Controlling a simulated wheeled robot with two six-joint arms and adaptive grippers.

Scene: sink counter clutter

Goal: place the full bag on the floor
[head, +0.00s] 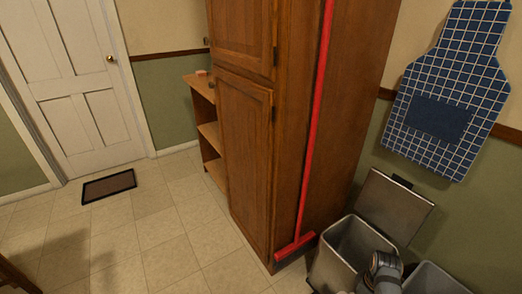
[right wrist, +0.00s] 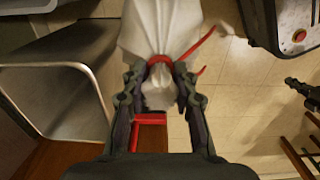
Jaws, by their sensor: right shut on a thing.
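A white bag (right wrist: 150,25) with a red tie (right wrist: 160,61) hangs in my right gripper (right wrist: 157,80) in the right wrist view. The fingers are shut on the gathered neck at the tie, and a loose red strand sticks out to the right. The bag's lower part is cut off by the picture's top edge. The head view does not show the bag; only a grey part of my right arm shows by the bin at the lower right. A dark, gripper-like part (right wrist: 305,90), likely my left gripper, shows at the wrist view's right edge; its jaws are unclear.
An open metal bin (head: 352,250) stands right of the wooden cabinet (head: 245,150). A red broom (head: 312,130) leans against the cabinet. Tiled floor (head: 170,230) is free at the left, with a doormat (head: 109,186) by the door. Wooden legs (right wrist: 297,155) show at the wrist view's right.

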